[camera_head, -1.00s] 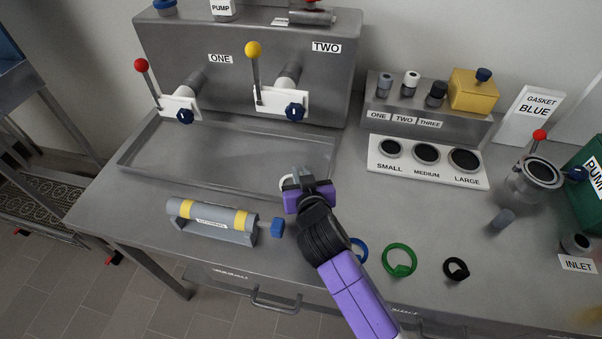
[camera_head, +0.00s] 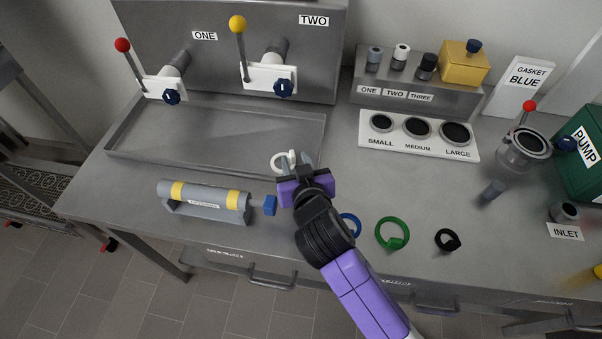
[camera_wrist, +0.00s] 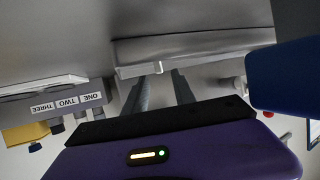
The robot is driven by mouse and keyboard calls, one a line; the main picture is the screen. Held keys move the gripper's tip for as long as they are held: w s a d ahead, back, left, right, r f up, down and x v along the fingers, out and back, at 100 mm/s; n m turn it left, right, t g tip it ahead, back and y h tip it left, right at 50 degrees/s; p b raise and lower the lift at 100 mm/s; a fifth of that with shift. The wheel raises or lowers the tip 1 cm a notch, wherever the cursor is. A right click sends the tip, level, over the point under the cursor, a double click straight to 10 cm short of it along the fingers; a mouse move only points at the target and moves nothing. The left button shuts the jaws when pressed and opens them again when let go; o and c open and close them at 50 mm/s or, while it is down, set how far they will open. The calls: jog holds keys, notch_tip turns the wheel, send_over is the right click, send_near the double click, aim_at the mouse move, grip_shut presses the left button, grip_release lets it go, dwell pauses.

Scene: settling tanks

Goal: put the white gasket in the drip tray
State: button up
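The white gasket (camera_head: 282,162) is a small ring at my fingertips in the head view. It appears within the outline of the drip tray (camera_head: 150,160), close to the tray's front right corner. My gripper (camera_head: 296,164) comes from the front with its two fingers apart, one on each side of the view of the ring's right part. I cannot tell whether a finger touches the ring or whether it lies flat on the tray floor. In the wrist view the fingers (camera_wrist: 163,85) show a gap, with a small white bit at their tips.
A grey cylinder with yellow bands (camera_head: 203,197) and a blue knob (camera_head: 270,205) stand close left of my gripper. Blue (camera_head: 351,222), green (camera_head: 392,233) and black (camera_head: 447,240) gaskets lie to the right. Valve levers stand behind the tray. The tray's left part is empty.

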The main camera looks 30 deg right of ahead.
jog(key=v, duration=0.6)
jog(key=shift+s+a+r, duration=0.1)
jog(key=shift+s, duration=0.2)
jog(key=s+a+r+n+t+y, duration=0.4)
jog(key=r, duration=0.1)
jog(key=s+d+f+g, duration=0.1)
jog(key=s+d, duration=0.2)
jog(key=s, duration=1)
jog(key=s+d+f+m+g+h, duration=0.1)
jog(key=s+d, duration=0.2)
jog(key=s, duration=1.1)
jog(key=shift+d, duration=0.2)
